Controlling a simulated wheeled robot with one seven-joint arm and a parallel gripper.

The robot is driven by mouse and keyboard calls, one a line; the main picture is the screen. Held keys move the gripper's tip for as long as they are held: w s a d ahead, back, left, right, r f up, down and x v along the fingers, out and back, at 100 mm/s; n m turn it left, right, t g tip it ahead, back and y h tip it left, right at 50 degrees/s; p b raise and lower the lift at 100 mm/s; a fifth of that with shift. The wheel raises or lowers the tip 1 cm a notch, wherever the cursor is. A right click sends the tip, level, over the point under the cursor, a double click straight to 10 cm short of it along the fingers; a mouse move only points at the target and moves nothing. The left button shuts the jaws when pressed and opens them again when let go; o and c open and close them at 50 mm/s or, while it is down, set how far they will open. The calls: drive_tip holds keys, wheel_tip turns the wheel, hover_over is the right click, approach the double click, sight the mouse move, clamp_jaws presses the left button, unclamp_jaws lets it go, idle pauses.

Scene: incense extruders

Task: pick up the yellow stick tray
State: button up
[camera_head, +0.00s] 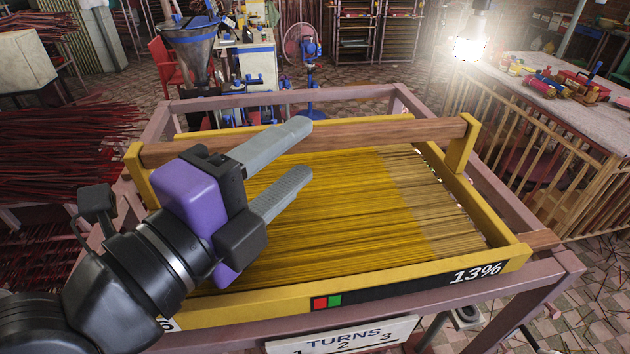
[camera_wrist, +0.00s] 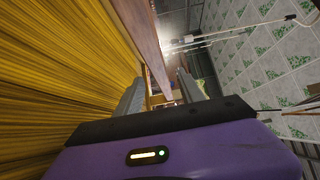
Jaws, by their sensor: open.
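The yellow stick tray (camera_head: 400,287) lies on a pinkish wooden frame table and is filled with yellow sticks that have paler ends at the right. A brown wooden bar (camera_head: 385,134) spans above the tray between yellow end posts, like a handle. My gripper (camera_head: 305,150) is open, above the left half of the tray, its grey fingers pointing at the bar. The upper fingertip overlaps the bar in the head view; I cannot tell whether they touch. In the wrist view the bar (camera_wrist: 143,38) runs toward the space between the fingers, with sticks (camera_wrist: 50,70) at the left.
The table frame (camera_head: 535,285) carries a "TURNS" sign (camera_head: 345,338) at the front. A funnel machine (camera_head: 195,50) and a fan (camera_head: 305,45) are behind. A railed table (camera_head: 560,130) stands at the right.

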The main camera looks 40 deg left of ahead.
sight(306, 146)
drive_tip(key=w+p, duration=0.1)
drive_tip(key=w, duration=0.3)
drive_tip(key=shift+w+a+p, duration=0.2)
drive_tip(key=shift+p, duration=0.1)
drive_tip(key=shift+c, duration=0.2)
clamp_jaws()
idle(0.9)
